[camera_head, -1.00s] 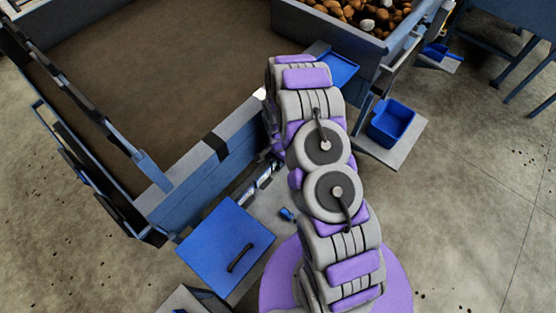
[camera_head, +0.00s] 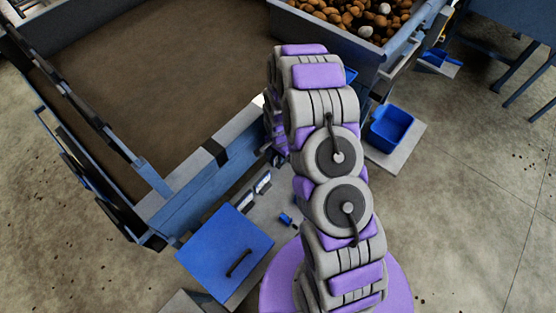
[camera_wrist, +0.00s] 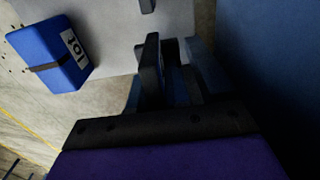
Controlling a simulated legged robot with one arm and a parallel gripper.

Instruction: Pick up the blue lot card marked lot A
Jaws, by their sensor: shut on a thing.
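In the wrist view, the dark jaws of my gripper (camera_wrist: 160,75) reach up from a black palm. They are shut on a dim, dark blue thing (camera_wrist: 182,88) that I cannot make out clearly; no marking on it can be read. A blue block (camera_wrist: 35,52) with a dark band and a white label reading "lot" is at the upper left, apart from the jaws; no letter after "lot" is readable. In the head view my arm hides the gripper. Two white-labelled pieces (camera_head: 263,183) stand along the blue frame, and a small blue thing (camera_head: 286,219) lies near my base.
A blue square lid (camera_head: 222,262) with a black handle is at the lower left. A blue bin (camera_head: 391,122) stands on a grey plate at the right. A hopper of potatoes (camera_head: 350,40) is at the top. The concrete floor at the right is mostly clear.

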